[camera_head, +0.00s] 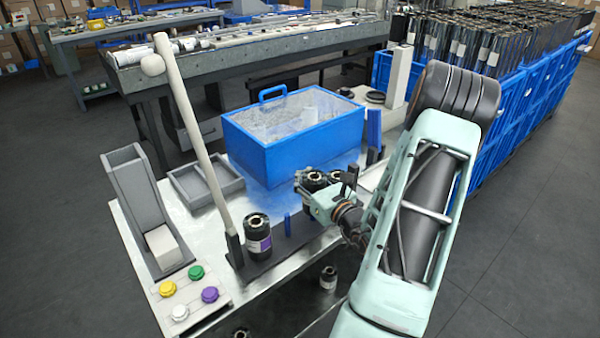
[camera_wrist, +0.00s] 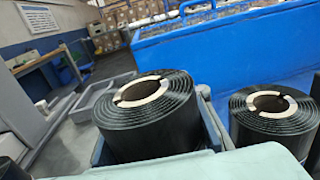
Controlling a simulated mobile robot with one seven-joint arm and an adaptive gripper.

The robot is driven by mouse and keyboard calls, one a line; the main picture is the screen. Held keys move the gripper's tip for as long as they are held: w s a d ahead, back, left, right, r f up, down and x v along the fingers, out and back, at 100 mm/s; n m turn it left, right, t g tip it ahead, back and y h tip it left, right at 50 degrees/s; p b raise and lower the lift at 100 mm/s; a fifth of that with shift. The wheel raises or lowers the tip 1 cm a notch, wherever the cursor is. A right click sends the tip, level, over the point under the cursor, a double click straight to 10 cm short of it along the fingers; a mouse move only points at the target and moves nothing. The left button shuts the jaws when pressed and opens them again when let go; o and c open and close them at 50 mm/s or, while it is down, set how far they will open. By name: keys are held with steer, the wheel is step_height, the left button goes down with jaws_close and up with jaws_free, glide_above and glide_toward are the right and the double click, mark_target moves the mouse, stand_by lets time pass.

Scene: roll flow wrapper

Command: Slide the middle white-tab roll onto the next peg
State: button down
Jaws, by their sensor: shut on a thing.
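My gripper (camera_head: 312,196) is shut on a black roll with a pale core ring (camera_wrist: 145,112), which stands upright between its fingers in the wrist view. The held roll's top also shows in the head view (camera_head: 313,180), with its lower part hidden by my gripper. A second black roll (camera_wrist: 270,118) stands close to its right. A third black roll (camera_head: 257,236), with a purple and white label, stands on the dark base plate (camera_head: 268,264) at the left. A short blue peg (camera_head: 287,226) stands bare between it and my gripper. I cannot make out a white tab or the held roll's underside.
A blue bin (camera_head: 295,150) stands close behind the rolls. A tall pale lever (camera_head: 193,135) rises left of the labelled roll. Coloured buttons (camera_head: 196,272) and a grey chute (camera_head: 140,200) sit at the left. Another roll (camera_head: 328,278) is lower, near the table's front edge.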

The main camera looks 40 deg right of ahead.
steer(key=shift+f+b, duration=0.4)
steer(key=shift+f, duration=0.15)
steer(key=c, duration=1.3)
jaws_free()
steer(key=shift+o, duration=0.2)
steer(key=shift+f, duration=0.1)
steer(key=shift+s, duration=0.15)
steer(key=s, duration=1.1)
steer(key=shift+s+a, duration=0.2)
steer(key=shift+s, duration=0.2)
